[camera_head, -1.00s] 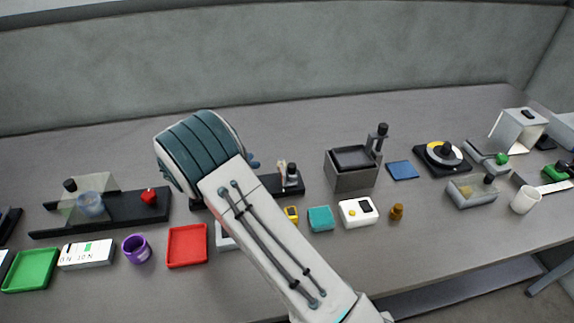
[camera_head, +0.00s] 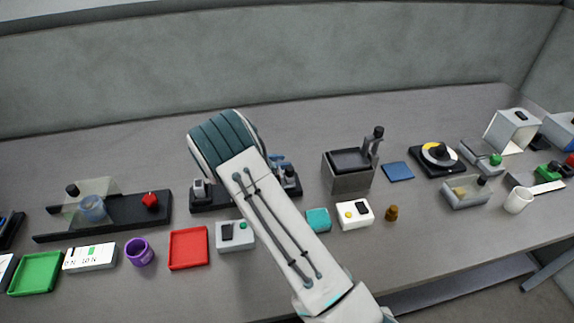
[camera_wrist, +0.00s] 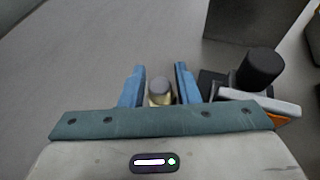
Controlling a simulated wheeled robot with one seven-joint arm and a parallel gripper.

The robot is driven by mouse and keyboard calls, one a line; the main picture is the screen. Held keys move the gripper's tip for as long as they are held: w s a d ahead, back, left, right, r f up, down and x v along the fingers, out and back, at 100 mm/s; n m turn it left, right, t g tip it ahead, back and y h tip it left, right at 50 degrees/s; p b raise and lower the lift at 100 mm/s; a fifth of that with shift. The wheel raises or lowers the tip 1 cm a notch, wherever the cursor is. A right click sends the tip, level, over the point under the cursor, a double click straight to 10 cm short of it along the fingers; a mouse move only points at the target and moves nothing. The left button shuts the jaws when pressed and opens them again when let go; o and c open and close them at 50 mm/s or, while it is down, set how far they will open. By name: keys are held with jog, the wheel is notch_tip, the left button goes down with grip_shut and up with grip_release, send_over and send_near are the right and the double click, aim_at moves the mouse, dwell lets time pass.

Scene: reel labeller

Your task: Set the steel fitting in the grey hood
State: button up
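In the wrist view, a small upright cylinder with a grey metal top and a pale yellowish side (camera_wrist: 160,91) looks like the steel fitting. My gripper (camera_wrist: 158,82) is open, its blue fingers on either side of it with gaps showing. Its lower part is hidden by my gripper's body. In the head view, my gripper (camera_head: 278,163) is over the black base (camera_head: 213,199) at mid-table, mostly hidden behind my arm. A light grey, open-fronted box (camera_head: 504,131) at the far right looks like the grey hood.
A black knob (camera_wrist: 261,67) on a dark mount stands close right of the fingers. A grey box with a post (camera_head: 347,178) stands right of my arm. A red tray (camera_head: 188,248), white box (camera_head: 235,236) and teal block (camera_head: 318,220) lie in front. The back of the table is clear.

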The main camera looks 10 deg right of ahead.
jog(key=shift+a, duration=0.2)
grip_shut()
jog(key=shift+r, duration=0.2)
